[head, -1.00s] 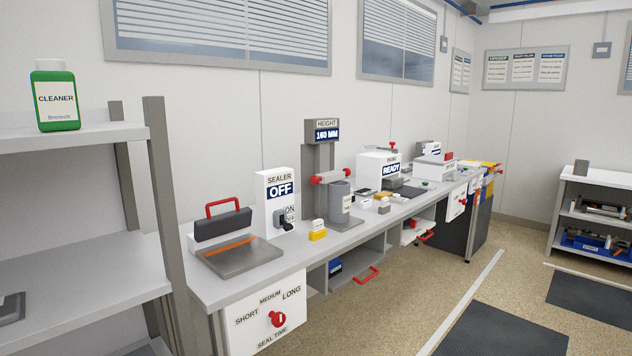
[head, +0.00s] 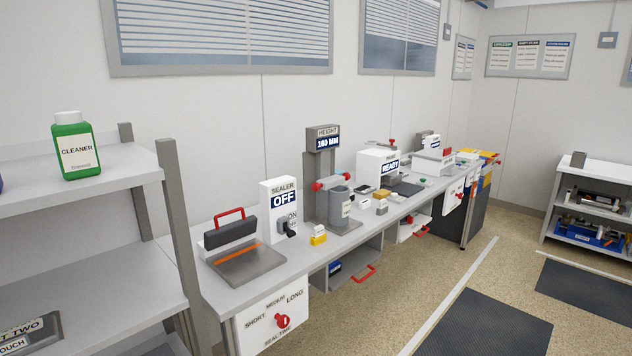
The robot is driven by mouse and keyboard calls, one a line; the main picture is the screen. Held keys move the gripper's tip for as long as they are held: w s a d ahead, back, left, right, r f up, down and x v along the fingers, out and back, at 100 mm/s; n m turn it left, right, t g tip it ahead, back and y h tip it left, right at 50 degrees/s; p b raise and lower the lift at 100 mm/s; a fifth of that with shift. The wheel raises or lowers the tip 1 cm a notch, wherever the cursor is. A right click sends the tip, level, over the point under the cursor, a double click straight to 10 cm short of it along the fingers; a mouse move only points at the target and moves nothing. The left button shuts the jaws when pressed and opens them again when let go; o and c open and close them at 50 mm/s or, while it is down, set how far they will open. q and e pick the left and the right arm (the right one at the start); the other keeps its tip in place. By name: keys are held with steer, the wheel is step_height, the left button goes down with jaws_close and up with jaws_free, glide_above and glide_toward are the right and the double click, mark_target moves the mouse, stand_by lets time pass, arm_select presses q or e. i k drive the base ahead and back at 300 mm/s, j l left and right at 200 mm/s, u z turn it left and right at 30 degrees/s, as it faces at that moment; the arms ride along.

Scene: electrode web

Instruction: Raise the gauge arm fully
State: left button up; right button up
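The height gauge (head: 322,170) stands on the bench in the middle of the head view, a grey column with a display reading HEIGHT 160 MM. Its gauge arm (head: 331,182) is a grey horizontal bar with red ends, low on the column. A grey cylinder with a white label (head: 340,203) stands at the column's foot, close below the arm; I cannot tell whether they touch. Neither of my grippers is in view.
The bench (head: 228,290) runs away to the right. The sealer (head: 283,208) reads OFF, beside a red-handled press (head: 230,232). A shelf (head: 100,190) with a green cleaner bottle (head: 75,150) stands at the near left. The floor (head: 390,285) before the bench is open.

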mark_target(334, 180)
steer(key=i+l+z, duration=0.1)
steer(key=i+z, duration=0.15)
steer(key=i, duration=2.25)
